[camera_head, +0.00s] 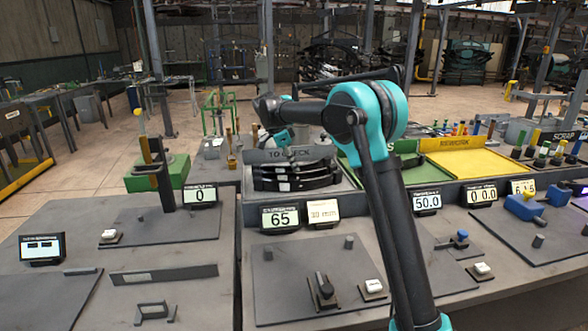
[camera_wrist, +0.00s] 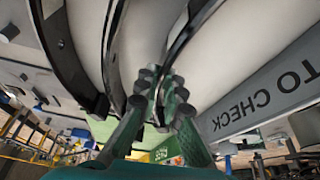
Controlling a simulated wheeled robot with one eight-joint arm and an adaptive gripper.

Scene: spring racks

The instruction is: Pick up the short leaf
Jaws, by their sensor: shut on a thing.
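Several dark, curved spring leaves (camera_head: 295,177) lie one behind another in the bay marked TO CHECK (camera_head: 290,154). In the wrist view my gripper (camera_wrist: 167,92) has its green fingers closed on the end of one dark curved leaf (camera_wrist: 190,30). Two other curved leaves, a near one (camera_wrist: 112,55) and a wider one (camera_wrist: 62,50), run beside it on the left, apart from the fingers. In the head view my wrist is at the back of the bay and the fingertips are hidden. I cannot tell from the lengths which leaf is the short one.
The grey TO CHECK wall (camera_wrist: 270,95) runs close beside my gripper in the wrist view. A green tray (camera_head: 375,172) and a yellow tray (camera_head: 460,162) stand right of the bay. Displays, gauges and a green block (camera_head: 158,175) stand around the bench.

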